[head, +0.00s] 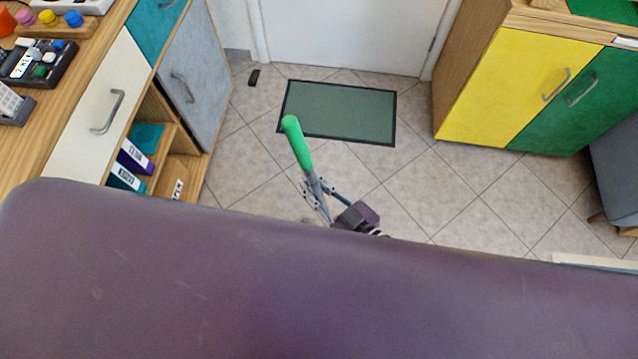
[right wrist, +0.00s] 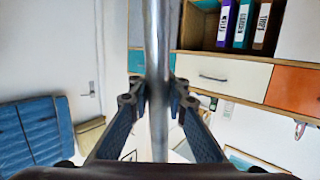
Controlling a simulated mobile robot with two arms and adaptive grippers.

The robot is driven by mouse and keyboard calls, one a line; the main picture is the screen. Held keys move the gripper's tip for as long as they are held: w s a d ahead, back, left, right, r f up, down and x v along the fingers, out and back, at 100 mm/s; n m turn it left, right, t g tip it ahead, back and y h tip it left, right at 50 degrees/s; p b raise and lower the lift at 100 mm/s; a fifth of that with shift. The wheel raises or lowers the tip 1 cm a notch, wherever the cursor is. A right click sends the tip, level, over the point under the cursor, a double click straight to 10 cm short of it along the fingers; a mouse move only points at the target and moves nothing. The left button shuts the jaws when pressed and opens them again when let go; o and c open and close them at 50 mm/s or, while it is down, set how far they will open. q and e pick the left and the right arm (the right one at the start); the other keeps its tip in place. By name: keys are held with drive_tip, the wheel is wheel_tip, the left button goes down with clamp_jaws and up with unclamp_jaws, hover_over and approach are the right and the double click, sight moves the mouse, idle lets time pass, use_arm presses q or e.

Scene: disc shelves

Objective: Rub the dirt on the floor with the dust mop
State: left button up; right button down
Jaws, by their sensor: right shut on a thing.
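The dust mop shows in the head view as a green grip (head: 297,143) on a grey pole, tilted, with its top toward the doormat. My right gripper (head: 318,190) is shut on the pole just below the green grip. In the right wrist view the metal pole (right wrist: 158,60) runs upright between the two fingers of my right gripper (right wrist: 158,90). The mop's head is hidden below my own purple body part. No dirt can be made out on the visible tiled floor (head: 255,150). My left gripper is not in view.
A green doormat (head: 340,110) lies before a white door (head: 345,35). A wooden counter with drawers and shelves (head: 130,100) stands at left. A cabinet with yellow (head: 515,85) and green doors stands at right. A small dark object (head: 254,77) lies near the door. Tiles between are clear.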

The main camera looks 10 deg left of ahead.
drive_tip(key=a, duration=1.2)
drive_tip(key=shift+s+a+b, duration=0.25)
drive_tip(key=shift+a+b, duration=0.05)
drive_tip(key=shift+b, duration=0.1)
idle(0.6)
drive_tip(key=shift+r, duration=0.1)
wheel_tip(320, 180, up, 6)
drive_tip(key=p, duration=0.5)
drive_tip(key=shift+p, duration=0.4)
